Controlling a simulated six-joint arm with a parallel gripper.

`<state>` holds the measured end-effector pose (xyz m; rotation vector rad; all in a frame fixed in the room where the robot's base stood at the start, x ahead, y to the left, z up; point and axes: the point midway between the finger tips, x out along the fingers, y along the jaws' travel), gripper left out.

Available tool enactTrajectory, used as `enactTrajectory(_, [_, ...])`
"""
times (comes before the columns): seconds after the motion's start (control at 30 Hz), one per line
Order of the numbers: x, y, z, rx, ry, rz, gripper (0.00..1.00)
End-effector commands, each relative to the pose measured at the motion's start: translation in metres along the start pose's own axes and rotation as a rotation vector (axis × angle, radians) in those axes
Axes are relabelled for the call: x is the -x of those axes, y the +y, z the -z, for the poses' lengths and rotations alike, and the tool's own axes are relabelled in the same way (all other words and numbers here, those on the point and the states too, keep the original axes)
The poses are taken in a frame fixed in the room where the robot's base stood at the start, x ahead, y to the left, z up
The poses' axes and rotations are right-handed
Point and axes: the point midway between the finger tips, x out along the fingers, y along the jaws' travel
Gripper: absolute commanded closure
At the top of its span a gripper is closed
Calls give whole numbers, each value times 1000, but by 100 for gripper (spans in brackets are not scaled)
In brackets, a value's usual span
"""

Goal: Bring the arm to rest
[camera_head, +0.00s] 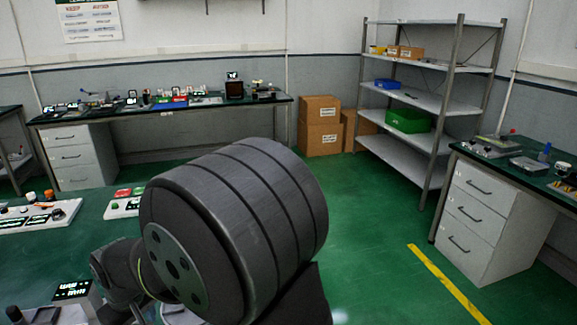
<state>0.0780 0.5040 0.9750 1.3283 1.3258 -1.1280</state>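A large dark grey cylindrical part of my arm fills the lower middle of the head view, close to the camera. A darker, smaller link of mine shows at its lower left. My gripper and its fingers do not show. The arm hides part of the green-topped bench (90,237) at the lower left and the floor behind it.
Instruments (40,215) and a panel with red and green buttons (124,203) sit on the near bench. A back bench (150,112), cardboard boxes (320,127), metal shelves (415,100) and a right-hand bench with drawers (480,220) stand farther off. Green floor (375,215) is clear between.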

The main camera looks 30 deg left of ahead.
Motion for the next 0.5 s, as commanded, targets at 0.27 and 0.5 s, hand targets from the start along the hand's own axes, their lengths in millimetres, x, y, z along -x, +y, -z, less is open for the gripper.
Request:
enactTrajectory(0.27, [-62, -1, -4, 1, -13, 2, 43])
enactTrajectory(0.5, [-104, -1, -4, 1, -13, 2, 43])
